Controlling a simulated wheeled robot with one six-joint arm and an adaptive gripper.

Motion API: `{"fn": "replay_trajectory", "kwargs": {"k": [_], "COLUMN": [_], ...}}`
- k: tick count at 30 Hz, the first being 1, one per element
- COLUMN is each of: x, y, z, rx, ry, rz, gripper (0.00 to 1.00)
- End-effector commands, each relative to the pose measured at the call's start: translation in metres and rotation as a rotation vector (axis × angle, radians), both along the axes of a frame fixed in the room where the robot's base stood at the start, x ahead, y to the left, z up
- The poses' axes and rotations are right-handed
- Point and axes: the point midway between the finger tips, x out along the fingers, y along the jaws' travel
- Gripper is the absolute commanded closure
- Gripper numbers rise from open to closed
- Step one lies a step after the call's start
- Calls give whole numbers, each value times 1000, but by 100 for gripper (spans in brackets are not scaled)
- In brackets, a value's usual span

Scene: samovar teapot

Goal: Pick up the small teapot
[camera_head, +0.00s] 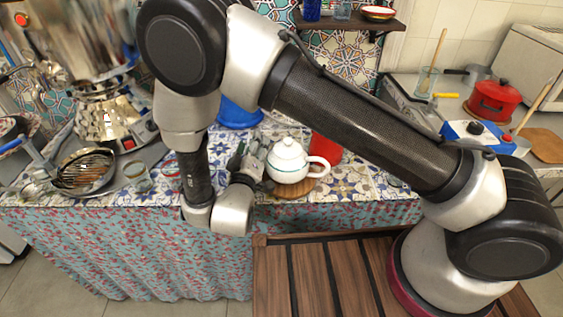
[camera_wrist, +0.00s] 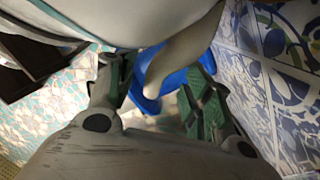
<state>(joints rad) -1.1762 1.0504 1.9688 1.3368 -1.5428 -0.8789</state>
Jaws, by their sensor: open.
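The small white teapot (camera_head: 287,160) stands upright on a round wooden board (camera_head: 296,189) on the tiled table. Its handle points right in the head view, and its lid is on. My gripper (camera_head: 248,158) is just left of the teapot, on the side away from the handle. In the wrist view the teapot's white body (camera_wrist: 130,18) fills the top, and its spout (camera_wrist: 182,48) reaches between the green-padded fingers of my gripper (camera_wrist: 158,92). The fingers are apart. I cannot tell whether either one touches the spout.
A red container (camera_head: 327,147) stands right behind the teapot. A blue bowl (camera_head: 240,113) is behind my gripper. The table's front edge is close below my wrist.

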Motion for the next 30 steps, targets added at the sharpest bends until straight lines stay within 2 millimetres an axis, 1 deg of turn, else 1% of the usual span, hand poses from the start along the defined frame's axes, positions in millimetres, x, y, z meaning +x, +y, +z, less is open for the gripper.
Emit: {"fn": "replay_trajectory", "kwargs": {"k": [4, 5, 9, 11, 12, 13, 25, 30], "x": [0, 0, 0, 0, 0, 0, 0, 0], "y": [0, 0, 0, 0, 0, 0, 0, 0], "z": [0, 0, 0, 0, 0, 0, 1, 4], "rx": [0, 0, 0, 0, 0, 0, 0, 0], "ry": [1, 1, 1, 1, 1, 1, -1, -1], "rz": [1, 1, 1, 1, 1, 1, 1, 1], "gripper": [49, 53, 78, 89, 96, 100, 100, 100]}}
